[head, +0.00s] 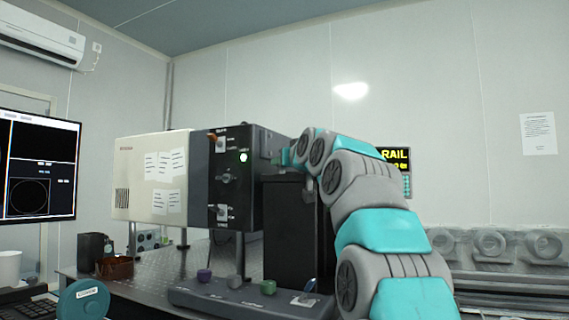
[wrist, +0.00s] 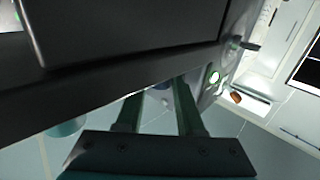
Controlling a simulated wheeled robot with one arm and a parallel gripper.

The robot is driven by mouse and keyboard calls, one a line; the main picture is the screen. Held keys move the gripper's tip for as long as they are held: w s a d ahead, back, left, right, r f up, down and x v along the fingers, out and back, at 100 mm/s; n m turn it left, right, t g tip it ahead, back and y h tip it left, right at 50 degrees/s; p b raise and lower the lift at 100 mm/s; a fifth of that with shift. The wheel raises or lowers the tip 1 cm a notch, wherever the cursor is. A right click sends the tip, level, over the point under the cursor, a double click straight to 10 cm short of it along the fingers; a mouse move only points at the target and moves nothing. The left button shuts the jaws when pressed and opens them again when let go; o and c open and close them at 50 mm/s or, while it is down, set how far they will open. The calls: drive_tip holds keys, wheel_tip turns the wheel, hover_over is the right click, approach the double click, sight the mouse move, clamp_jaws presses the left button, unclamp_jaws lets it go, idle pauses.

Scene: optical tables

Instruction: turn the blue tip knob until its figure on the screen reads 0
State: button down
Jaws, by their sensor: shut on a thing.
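My gripper (wrist: 158,95) shows in the wrist view with its two fingers either side of a small, dark bluish thing, which appears to be the blue tip knob (wrist: 160,86). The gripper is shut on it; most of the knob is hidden. In the head view my arm reaches behind the tall black block, beside the dark instrument front, and the knob is hidden there. The screen (head: 41,165) at the left shows dark panels and a circle outline. Its figures are too small to read.
The instrument box (head: 135,190) stands on the optical table. A tall black block (head: 290,230) stands before it. A low grey panel with purple (head: 204,275) and green (head: 268,287) knobs is in front. A lit RAIL sign (head: 396,154) is partly behind my arm.

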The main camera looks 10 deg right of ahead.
drive_tip(key=shift+m+h, duration=0.3)
drive_tip(key=shift+h, duration=0.2)
drive_tip(key=m+h+p, duration=0.1)
drive_tip(key=m+h, duration=0.1)
drive_tip(key=h, duration=0.1)
drive_tip(key=shift+a+r, duration=0.15)
drive_tip(key=m+h+p, duration=0.1)
drive_tip(key=h, duration=0.1)
drive_tip(key=m+h+p, duration=0.1)
drive_tip(key=m+g+h+p, duration=0.1)
drive_tip(key=h, duration=0.1)
drive_tip(key=shift+w+a+r+m+h+p, duration=0.1)
drive_tip(key=shift+a+r+m+h+p, duration=0.1)
drive_tip(key=shift+a+m+h+p, duration=0.1)
drive_tip(key=m+g+h+p, duration=0.2)
drive_tip(key=h+p, duration=0.1)
drive_tip(key=m+g+h+p, duration=0.1)
drive_tip(key=h+p, duration=0.1)
drive_tip(key=shift+w+a+f+m, duration=0.2)
drive_tip(key=shift+a+f+m, duration=0.1)
drive_tip(key=shift+m, duration=0.1)
drive_tip(key=shift+a+m+g+h+p, duration=0.1)
drive_tip(key=shift+m+g+h+p, duration=0.4)
drive_tip(key=shift+p, duration=0.35)
drive_tip(key=shift+m+g+h+p, duration=0.3)
drive_tip(key=shift+g+h+p, duration=0.1)
drive_tip(key=shift+g, duration=0.2)
drive_tip(key=c, duration=0.8)
unclamp_jaws()
